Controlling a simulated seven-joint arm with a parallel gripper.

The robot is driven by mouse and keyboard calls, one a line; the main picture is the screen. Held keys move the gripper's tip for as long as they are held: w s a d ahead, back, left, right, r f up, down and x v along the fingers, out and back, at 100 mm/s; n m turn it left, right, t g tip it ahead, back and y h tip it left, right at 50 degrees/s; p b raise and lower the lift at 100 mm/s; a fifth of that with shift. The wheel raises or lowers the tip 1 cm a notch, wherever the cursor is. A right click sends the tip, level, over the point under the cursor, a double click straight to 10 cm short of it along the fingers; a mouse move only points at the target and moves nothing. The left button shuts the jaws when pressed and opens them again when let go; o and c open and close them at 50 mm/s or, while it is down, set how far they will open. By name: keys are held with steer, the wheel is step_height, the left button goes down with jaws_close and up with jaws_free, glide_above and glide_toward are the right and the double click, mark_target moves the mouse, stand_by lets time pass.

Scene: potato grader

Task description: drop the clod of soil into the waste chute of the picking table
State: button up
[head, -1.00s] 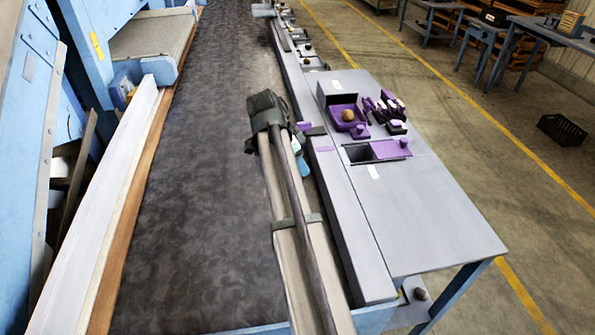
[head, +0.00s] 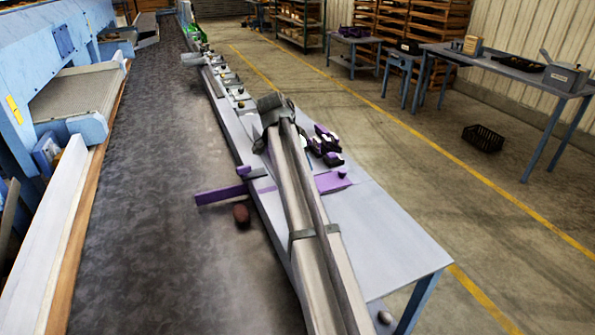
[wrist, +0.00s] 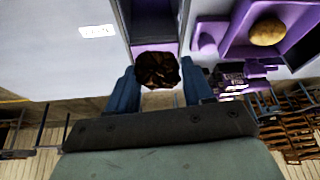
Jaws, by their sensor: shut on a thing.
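The dark brown clod of soil (wrist: 157,70) is held between the blue fingers of my gripper (wrist: 160,88) in the wrist view. The waste chute (wrist: 154,18) is a dark rectangular opening in the grey table top, with a purple plate (wrist: 145,49) along one edge. The clod shows in front of this plate, beside the dark opening in the picture; its height above the table is unclear. In the head view my arm hides the gripper, the clod and the chute opening; part of the purple plate (head: 331,182) shows right of the arm.
A purple tray (wrist: 207,45) with a yellowish potato (wrist: 267,31) lies beside the chute. A purple bar (head: 220,194) reaches over the dark belt (head: 150,210), near a reddish-brown lump (head: 241,214). The table's near end (head: 385,245) is clear.

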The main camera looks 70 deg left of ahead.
steer(key=shift+f+n, duration=0.25)
steer(key=shift+n, duration=0.05)
steer(key=shift+f, duration=2.8)
steer(key=o, duration=1.1)
steer(key=shift+o, duration=0.5)
steer(key=shift+o, duration=1.3)
steer(key=shift+r, duration=0.15)
steer(key=shift+r, duration=3.4)
